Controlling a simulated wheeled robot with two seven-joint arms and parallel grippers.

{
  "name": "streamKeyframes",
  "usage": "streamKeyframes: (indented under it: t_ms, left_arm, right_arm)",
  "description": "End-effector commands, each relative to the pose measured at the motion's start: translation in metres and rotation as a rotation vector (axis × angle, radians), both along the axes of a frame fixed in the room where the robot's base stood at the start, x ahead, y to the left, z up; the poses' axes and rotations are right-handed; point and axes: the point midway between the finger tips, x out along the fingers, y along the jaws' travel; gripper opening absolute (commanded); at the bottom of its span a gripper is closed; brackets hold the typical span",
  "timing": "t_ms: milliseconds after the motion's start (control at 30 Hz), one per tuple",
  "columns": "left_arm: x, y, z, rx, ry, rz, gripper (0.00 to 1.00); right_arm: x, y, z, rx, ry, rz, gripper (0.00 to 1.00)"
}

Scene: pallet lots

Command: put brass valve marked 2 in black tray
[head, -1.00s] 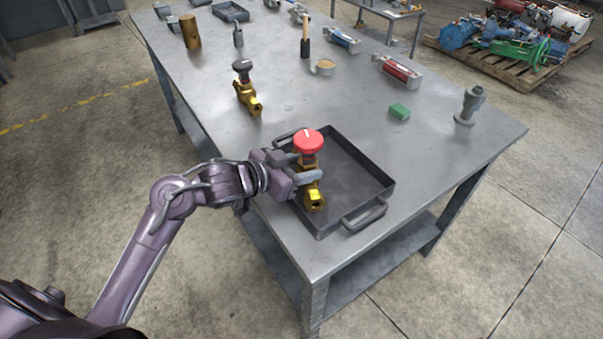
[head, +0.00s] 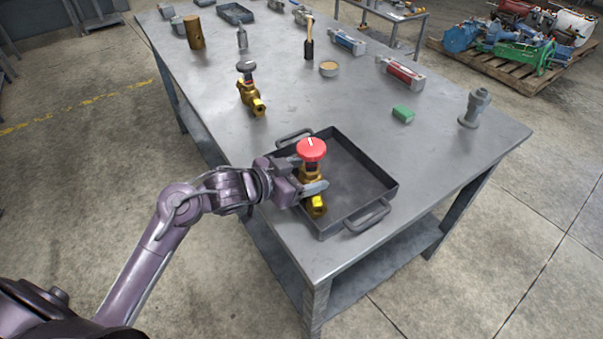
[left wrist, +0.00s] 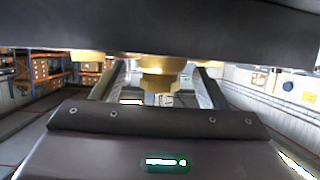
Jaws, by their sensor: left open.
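A brass valve with a red handwheel (head: 312,150) stands upright inside the black tray (head: 382,211), near its left side. A pale mark shows on the handwheel, but I cannot read it. My left gripper (head: 304,179) is open, with its fingers on either side of the valve's body. The left wrist view shows the brass body (left wrist: 162,78) between the fingers, with much hidden by a dark shape above. A second brass valve with a dark grey handwheel (head: 248,92) stands on the table behind the tray. My right gripper is not in view.
The grey metal table (head: 290,105) also holds a green block (head: 403,114), a grey fitting (head: 475,107), a round tin (head: 329,68), a red-and-grey tool (head: 401,72) and a brown cylinder (head: 194,32). The tray's right part is empty.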

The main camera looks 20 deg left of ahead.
Motion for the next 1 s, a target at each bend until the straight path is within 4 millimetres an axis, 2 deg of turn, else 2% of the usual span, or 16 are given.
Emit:
streamKeyframes:
  t_ms: [167,600,800,1000]
  left_arm:
    - [-0.009,0.007,0.007,0.003,-0.001,0.001,0.67]
    - [-0.078,0.051,0.04,0.002,0.001,0.0,0.67]
    - [-0.091,0.06,0.047,0.001,0.001,0.001,0.67]
    - [-0.093,0.061,0.049,0.0,0.0,-0.001,0.67]
  right_arm:
    - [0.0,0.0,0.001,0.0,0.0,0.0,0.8]
    - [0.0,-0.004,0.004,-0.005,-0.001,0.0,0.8]
    - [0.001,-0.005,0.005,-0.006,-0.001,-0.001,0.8]
    - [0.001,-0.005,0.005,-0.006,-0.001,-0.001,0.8]
